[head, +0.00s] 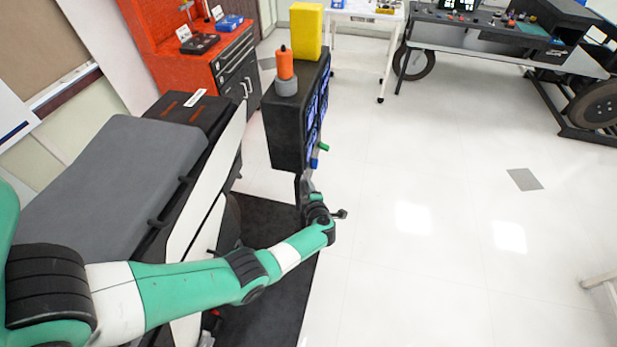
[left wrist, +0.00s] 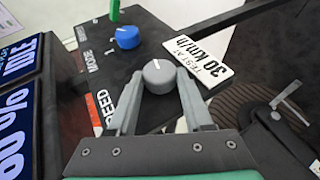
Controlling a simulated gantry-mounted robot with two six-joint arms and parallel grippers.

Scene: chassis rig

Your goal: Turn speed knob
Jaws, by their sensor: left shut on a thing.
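The speed knob (left wrist: 158,76) is a round grey knob with a white pointer mark, on a dark panel beside the word SPEED in the left wrist view. My left gripper (left wrist: 158,92) is shut on it, with one finger on each side. In the head view my left gripper (head: 307,187) is at the lower end of the dark console (head: 284,130), and the grey knob is hidden there. A blue knob (left wrist: 127,37) marked MODE sits farther along the panel, and a green control (left wrist: 114,11) stands beyond it. My right gripper is not in view.
A white sign (left wrist: 198,62) reading TEST AT 30 km/h is right of the knob. Screens (left wrist: 18,120) are at left. A yellow block (head: 306,30) and an orange-topped beacon (head: 285,66) stand on the console. Open floor (head: 430,180) lies to its right.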

